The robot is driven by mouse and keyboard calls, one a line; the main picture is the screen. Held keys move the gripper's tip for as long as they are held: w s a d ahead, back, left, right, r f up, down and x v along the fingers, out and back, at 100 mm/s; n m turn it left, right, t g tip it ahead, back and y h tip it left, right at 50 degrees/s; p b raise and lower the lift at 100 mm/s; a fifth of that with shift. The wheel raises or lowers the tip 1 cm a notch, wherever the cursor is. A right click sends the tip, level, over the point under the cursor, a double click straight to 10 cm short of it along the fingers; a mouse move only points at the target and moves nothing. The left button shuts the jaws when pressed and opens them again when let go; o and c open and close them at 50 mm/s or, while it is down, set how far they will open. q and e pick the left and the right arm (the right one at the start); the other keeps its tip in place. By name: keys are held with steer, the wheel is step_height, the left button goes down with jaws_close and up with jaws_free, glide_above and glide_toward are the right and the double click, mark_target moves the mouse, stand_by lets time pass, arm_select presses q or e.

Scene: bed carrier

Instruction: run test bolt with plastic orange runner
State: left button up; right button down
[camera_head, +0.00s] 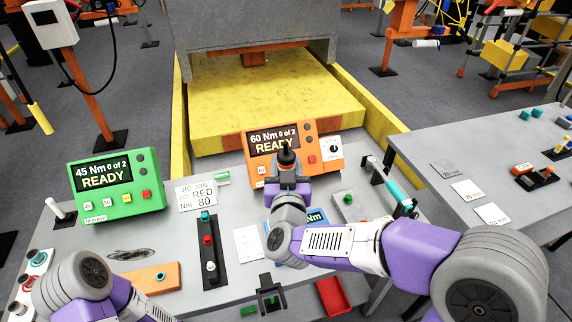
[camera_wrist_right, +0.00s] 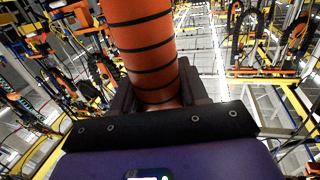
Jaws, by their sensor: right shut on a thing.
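My right gripper (camera_head: 288,182) is over the middle of the workbench, in front of the orange controller. It is shut on an orange runner (camera_wrist_right: 148,50), a cylinder with dark rings that fills the upper middle of the right wrist view. In the head view only a dark upper end of the runner (camera_head: 288,157) shows clearly above the fingers. The orange controller (camera_head: 281,146) reads "60 Nm 0 of 2 READY". My left gripper is out of view.
A green controller (camera_head: 115,185) reading "45 Nm 0 of 2 READY" stands left on the workbench (camera_head: 150,228). A dark bracket (camera_head: 268,297) and a red tray (camera_head: 333,297) are at the front. A teal tool (camera_head: 400,192) lies right. A second table (camera_head: 440,150) stands at the right.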

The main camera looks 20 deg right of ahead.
steer(key=shift+f+b, duration=2.15)
steer(key=shift+f, duration=0.25)
steer(key=shift+f+b, duration=1.7)
steer(key=shift+f, duration=0.4)
stand_by(1.2)
steer(key=shift+s+f, duration=0.15)
steer(key=shift+f, duration=0.3)
stand_by(0.6)
steer(key=shift+r, duration=0.15)
